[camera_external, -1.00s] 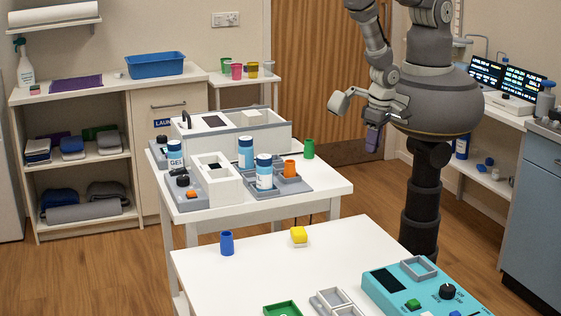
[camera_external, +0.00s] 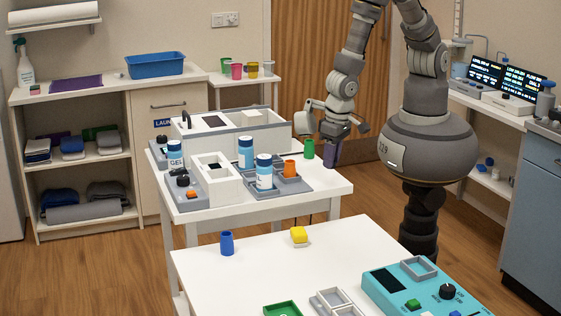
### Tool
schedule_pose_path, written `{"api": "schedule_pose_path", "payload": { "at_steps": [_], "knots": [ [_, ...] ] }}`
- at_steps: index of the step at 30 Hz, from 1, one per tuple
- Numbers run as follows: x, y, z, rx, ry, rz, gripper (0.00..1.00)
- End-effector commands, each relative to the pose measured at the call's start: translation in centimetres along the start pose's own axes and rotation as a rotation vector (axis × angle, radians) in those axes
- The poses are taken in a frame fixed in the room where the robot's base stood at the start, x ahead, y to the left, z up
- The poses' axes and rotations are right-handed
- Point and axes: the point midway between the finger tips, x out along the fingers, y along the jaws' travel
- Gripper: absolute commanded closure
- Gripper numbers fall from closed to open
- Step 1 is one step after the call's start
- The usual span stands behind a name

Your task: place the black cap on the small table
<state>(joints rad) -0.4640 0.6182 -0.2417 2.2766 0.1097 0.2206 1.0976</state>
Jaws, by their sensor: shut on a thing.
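My gripper (camera_external: 331,144) points down and is shut on a dark purple, cup-shaped thing (camera_external: 331,156). Its upper part is hidden by the fingers. It shows at the back right edge of the white middle table (camera_external: 330,190), just right of a green cup (camera_external: 309,149); I cannot tell whether it touches the table. No plainly black loose cap stands out; whether the held thing is the black cap I cannot tell.
The middle table bears white devices (camera_external: 222,182), blue-and-white bottles (camera_external: 264,172) and an orange cup (camera_external: 290,168). The front table holds a blue cup (camera_external: 227,243), a yellow block (camera_external: 299,235) and a teal device (camera_external: 420,288). The floor behind the middle table is clear.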

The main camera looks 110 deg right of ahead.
Motion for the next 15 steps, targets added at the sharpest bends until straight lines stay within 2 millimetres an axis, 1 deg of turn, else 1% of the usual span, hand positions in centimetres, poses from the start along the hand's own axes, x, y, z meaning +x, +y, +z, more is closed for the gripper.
{"api": "schedule_pose_path", "payload": {
  "at_steps": [1, 5, 10, 12, 15],
  "knots": [
    [0.1, -0.5, -0.2, 0.000, 0.000, 0.001, 1.00],
    [0.6, -1.0, -0.4, -0.001, -0.001, 0.002, 1.00],
    [3.2, -0.9, -0.1, -0.001, -0.001, 0.003, 1.00],
    [3.9, -0.9, 0.0, -0.001, -0.001, 0.003, 1.00],
    [3.7, -1.0, 0.0, -0.001, -0.001, 0.001, 1.00]
  ]
}}
